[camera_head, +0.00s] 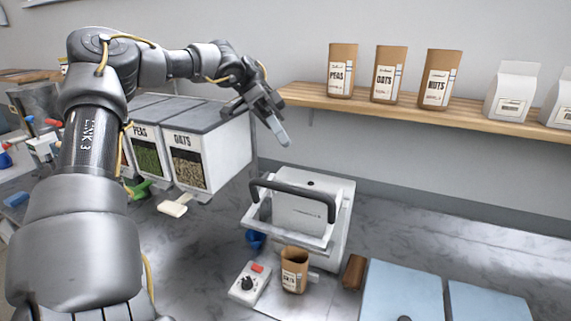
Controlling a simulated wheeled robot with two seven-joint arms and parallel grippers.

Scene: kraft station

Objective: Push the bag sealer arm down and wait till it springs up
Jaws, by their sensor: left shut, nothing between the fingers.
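The bag sealer (318,222) is a white box-shaped machine in the middle of the head view. Its arm has a dark curved handle bar (292,188) and appears raised. My left gripper (281,135) is shut and empty. It shows above and a little left of the handle, apart from it in the picture. A small open kraft bag (294,270) stands at the front of the sealer. My right gripper is not in view.
A white control box (250,284) with a knob and a red switch sits left of the bag. Dispensers of peas (145,152) and oats (188,165) stand at left. A wooden shelf (420,112) holds several bags. Pale blue panels (405,290) lie at front right.

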